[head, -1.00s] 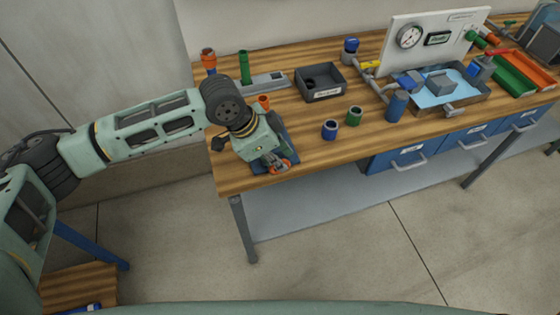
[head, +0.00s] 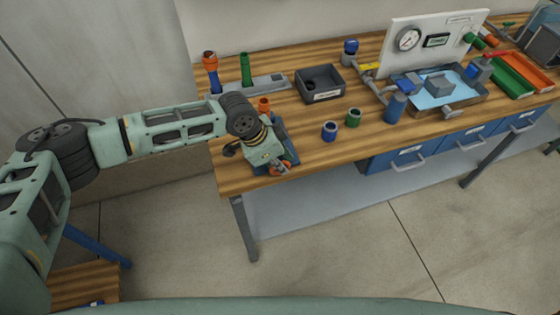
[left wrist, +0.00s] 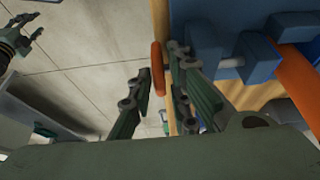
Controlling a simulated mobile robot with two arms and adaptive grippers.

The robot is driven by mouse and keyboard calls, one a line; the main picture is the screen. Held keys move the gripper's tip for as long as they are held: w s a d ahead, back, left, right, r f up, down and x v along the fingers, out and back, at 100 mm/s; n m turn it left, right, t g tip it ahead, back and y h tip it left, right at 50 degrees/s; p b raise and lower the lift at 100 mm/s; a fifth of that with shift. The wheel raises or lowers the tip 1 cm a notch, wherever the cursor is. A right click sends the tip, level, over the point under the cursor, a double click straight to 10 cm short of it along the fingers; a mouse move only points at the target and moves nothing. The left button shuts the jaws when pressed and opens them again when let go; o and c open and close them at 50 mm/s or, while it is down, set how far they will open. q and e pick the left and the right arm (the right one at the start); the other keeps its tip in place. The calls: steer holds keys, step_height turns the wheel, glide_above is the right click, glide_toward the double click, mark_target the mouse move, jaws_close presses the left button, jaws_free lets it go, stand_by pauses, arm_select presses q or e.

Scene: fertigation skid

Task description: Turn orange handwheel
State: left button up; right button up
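The orange handwheel (left wrist: 157,68) shows edge-on in the left wrist view, beside a blue valve body (left wrist: 220,45). My left gripper (left wrist: 158,77) is open, with one finger on each side of the wheel. A gap shows between the left finger and the wheel; I cannot tell whether the right finger touches it. In the head view my left gripper (head: 277,169) is at the table's front edge and largely hides the wheel. My right gripper (left wrist: 24,36) shows at the upper left of the left wrist view, apparently open and empty, away from the table.
The wooden bench (head: 330,160) carries a dark bin (head: 321,84), a blue cup (head: 330,131) and a green cup (head: 353,117). A gauge panel (head: 435,42) stands at the right. The front middle of the bench is clear.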

arm_select(q)
steer(key=shift+c, duration=0.3)
jaws_close()
steer(key=shift+w+d+r+g+y+p, duration=0.15)
steer(key=shift+d+g+y+p, duration=0.15)
steer(key=shift+y+p, duration=0.45)
steer(key=shift+d+y, duration=0.15)
steer(key=shift+y, duration=0.5)
steer(key=shift+d+f+g+y+b, duration=0.1)
steer(key=shift+f+g+y+b, duration=0.15)
steer(key=shift+y, duration=0.25)
steer(key=shift+d+f+g+y+b, duration=0.1)
steer(key=shift+g+y+b, duration=0.15)
steer(key=shift+y, duration=0.25)
steer(key=shift+w+g+y+b, duration=0.1)
steer(key=shift+g+y+b, duration=0.2)
steer(key=shift+y+b, duration=0.5)
